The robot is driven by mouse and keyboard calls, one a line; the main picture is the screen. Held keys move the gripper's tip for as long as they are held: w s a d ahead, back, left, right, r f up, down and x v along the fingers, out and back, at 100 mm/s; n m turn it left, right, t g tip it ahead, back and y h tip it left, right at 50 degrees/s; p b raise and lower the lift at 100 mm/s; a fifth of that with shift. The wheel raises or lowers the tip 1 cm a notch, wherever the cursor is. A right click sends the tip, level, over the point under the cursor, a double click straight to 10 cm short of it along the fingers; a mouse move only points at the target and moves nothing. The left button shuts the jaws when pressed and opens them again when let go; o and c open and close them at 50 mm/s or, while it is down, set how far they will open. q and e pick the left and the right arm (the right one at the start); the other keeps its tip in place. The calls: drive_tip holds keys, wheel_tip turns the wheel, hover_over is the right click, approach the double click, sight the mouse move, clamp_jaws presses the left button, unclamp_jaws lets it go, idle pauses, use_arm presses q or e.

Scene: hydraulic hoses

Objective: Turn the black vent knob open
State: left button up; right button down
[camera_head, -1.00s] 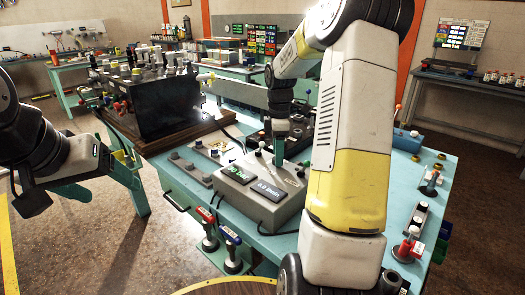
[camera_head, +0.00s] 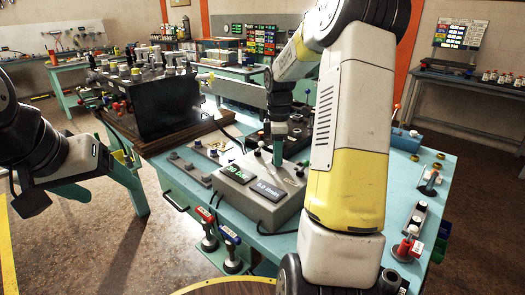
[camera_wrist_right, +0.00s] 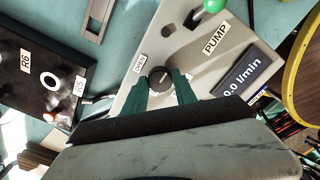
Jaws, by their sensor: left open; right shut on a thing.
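The black vent knob (camera_wrist_right: 159,76) sits on the grey panel of the pump box (camera_wrist_right: 190,45), beside a small label reading OPEN (camera_wrist_right: 140,63). The knob has a pale mark on top. The green fingers of my right gripper (camera_wrist_right: 160,84) are shut on the knob, one on each side. In the head view my right gripper (camera_head: 278,152) points down onto the rear of the pump box (camera_head: 262,208); the knob is not clear there. My left gripper (camera_head: 70,192) is open and empty, off the bench at the left.
The box carries two displays, one reading 0.0 l/min (camera_wrist_right: 247,76). A dark block with fittings (camera_head: 150,100) stands to the left. Red and blue handles (camera_head: 207,228) hang at the bench front.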

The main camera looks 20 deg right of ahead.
drive_tip(key=m, duration=0.8)
drive_tip(key=shift+m, duration=0.3)
drive_tip(key=m, duration=0.4)
drive_tip(key=shift+m, duration=2.6)
drive_tip(key=c, duration=1)
unclamp_jaws()
